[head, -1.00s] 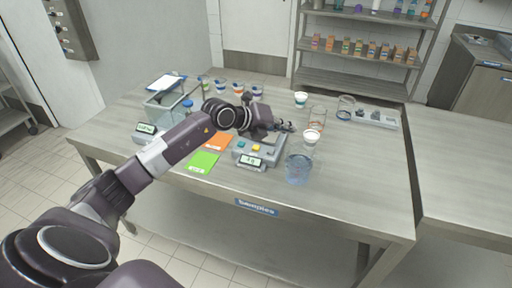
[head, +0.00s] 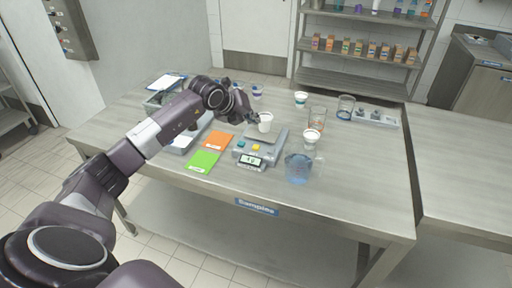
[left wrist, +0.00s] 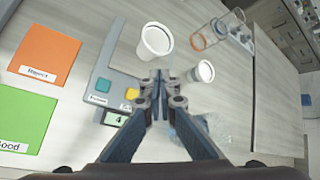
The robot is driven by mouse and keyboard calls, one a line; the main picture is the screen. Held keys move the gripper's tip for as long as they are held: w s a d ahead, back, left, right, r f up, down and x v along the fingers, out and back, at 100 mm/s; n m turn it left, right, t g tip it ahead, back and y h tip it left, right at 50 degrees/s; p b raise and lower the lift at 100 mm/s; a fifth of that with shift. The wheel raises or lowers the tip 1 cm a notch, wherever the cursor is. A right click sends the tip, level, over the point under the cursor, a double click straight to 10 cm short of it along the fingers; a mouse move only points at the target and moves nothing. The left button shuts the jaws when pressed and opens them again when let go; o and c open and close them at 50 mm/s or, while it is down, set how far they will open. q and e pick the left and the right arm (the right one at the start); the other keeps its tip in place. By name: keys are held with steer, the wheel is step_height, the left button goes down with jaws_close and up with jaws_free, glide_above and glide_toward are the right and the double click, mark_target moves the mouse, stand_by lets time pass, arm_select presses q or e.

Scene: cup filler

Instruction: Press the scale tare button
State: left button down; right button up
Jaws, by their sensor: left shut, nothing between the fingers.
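The grey scale (head: 268,147) stands near the front middle of the table, with a lit display (head: 250,161). A teal button (head: 241,145) and a yellow button (head: 256,147) sit on it; in the left wrist view the teal button (left wrist: 103,84) and yellow button (left wrist: 128,93) are left of my fingers. Their labels are too small to read surely. A white cup (head: 265,122) stands upright on the scale's plate; the cup (left wrist: 155,40) is just beyond my fingertips. My left gripper (left wrist: 160,78) is shut and empty above the scale, beside the cup (head: 254,119). My right gripper is not in view.
Orange (head: 217,141) and green (head: 203,161) cards lie left of the scale. A glass beaker (head: 298,169) and a white-topped cup (head: 311,137) stand close to its right. More glassware (head: 346,107) and a tray (head: 377,117) are farther right. The table's front right is clear.

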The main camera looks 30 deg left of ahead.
mark_target(254, 147)
arm_select(q)
step_height(254, 147, down, 8)
steer(key=b, duration=0.5)
steer(key=shift+f, duration=0.25)
stand_by(1.0)
steer(key=shift+f+b, duration=0.35)
steer(key=shift+b, duration=0.05)
steer(key=shift+f+b, duration=0.45)
steer(key=shift+f, duration=0.15)
stand_by(0.5)
stand_by(0.4)
steer(key=shift+r+p, duration=0.55)
steer(key=shift+r, duration=0.4)
